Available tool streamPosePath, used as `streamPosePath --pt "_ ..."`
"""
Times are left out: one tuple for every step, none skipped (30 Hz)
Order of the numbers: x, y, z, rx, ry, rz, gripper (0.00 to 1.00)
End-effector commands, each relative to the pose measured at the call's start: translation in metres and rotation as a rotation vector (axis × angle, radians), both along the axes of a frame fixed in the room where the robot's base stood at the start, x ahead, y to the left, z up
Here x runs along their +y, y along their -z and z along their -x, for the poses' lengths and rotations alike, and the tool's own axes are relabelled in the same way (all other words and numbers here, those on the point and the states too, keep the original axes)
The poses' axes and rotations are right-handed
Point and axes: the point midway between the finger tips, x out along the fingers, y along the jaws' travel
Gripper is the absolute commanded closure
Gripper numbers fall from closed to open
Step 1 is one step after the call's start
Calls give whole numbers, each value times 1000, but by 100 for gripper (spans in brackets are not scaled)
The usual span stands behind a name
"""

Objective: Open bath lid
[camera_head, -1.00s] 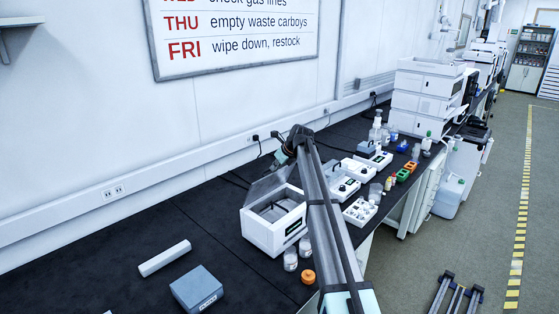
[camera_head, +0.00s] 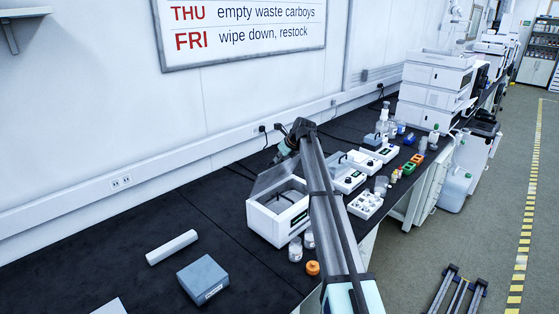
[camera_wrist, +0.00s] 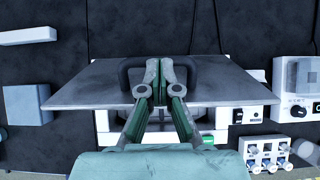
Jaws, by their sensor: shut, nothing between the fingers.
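The bath is a white box (camera_head: 270,224) on the black bench, with a dark open inside. Its grey lid (camera_head: 272,178) is raised and tilted up from the box; in the wrist view the lid (camera_wrist: 90,84) spans the middle as a flat plate. A black handle (camera_wrist: 126,70) shows on the lid, partly hidden behind my fingers. My gripper (camera_wrist: 160,70) is shut and empty, with its tips over the middle of the handle; contact cannot be told. In the head view my gripper (camera_head: 284,152) is at the lid's upper edge, partly hidden by my arm.
A grey-blue block (camera_head: 202,279) and a white bar (camera_head: 171,247) lie left of the bath. Jars and an orange cap (camera_head: 312,268) stand at its front right. White devices (camera_head: 348,180) and small racks (camera_head: 366,204) stand to the right. The bench at left is mostly clear.

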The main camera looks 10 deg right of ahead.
Motion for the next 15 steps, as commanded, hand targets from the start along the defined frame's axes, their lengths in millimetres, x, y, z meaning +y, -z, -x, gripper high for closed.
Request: streamPosePath --pt "1 0 -1 0 0 0 100" --pt "1 -1 -2 0 0 0 100" --pt "1 -1 -2 0 0 0 100" --pt "2 -1 -3 0 0 0 100" --pt "2 -1 -3 0 0 0 100" --pt "3 -1 -4 0 0 0 100" --pt "3 -1 -5 0 0 0 100" --pt "3 -2 -5 0 0 0 100" --pt "4 -2 -6 0 0 0 100" --pt "4 -2 -7 0 0 0 100" --pt "5 -2 -7 0 0 0 100" --pt "6 -2 -8 0 0 0 100" --pt "6 -3 -9 0 0 0 100" --pt "7 -3 -10 0 0 0 100" --pt "7 -3 -11 0 0 0 100"
